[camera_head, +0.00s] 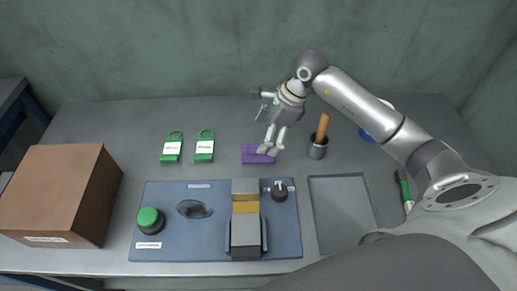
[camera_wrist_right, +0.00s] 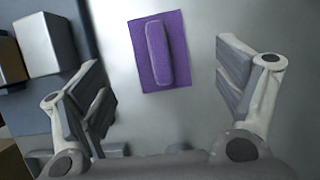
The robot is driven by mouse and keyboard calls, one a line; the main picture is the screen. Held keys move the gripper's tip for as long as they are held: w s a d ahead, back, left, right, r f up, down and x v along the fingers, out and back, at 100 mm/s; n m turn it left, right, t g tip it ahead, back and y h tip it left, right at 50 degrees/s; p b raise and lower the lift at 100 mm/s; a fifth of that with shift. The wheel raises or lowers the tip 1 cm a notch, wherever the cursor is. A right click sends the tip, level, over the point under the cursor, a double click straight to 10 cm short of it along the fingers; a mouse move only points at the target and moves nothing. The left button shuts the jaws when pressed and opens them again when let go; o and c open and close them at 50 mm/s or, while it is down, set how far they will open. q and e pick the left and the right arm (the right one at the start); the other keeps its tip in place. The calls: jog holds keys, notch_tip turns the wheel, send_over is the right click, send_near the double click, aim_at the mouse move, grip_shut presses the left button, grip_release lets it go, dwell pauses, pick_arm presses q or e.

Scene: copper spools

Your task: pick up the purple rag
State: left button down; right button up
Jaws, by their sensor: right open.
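The purple rag (camera_head: 252,155) lies flat on the grey table behind the blue panel in the head view. In the right wrist view the purple rag (camera_wrist_right: 160,52) shows whole, with a raised fold along its middle. My right gripper (camera_head: 268,150) hangs over the rag, with its fingertips covering part of the rag's right side in the head view. In the wrist view my right gripper (camera_wrist_right: 165,80) is open and empty, with one finger on each side of the rag and a clear gap to it. My left gripper is not in view.
A blue panel (camera_head: 165,195) with a green button (camera_head: 150,220) and a black knob (camera_head: 279,191) stands in front. Two green padlocks (camera_head: 172,148) are left of the rag. A grey tray (camera_head: 340,210) and a brown box (camera_head: 60,195) flank the panel.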

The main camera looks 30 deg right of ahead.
jog(key=p+x, duration=0.1)
jog(key=x, duration=0.5)
jog(key=shift+s, duration=0.1)
jog(key=shift+f, duration=0.15)
jog(key=shift+c, duration=0.7)
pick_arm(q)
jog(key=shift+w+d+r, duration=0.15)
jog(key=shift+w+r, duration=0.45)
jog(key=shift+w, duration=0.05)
pick_arm(e)
jog(key=c, duration=1)
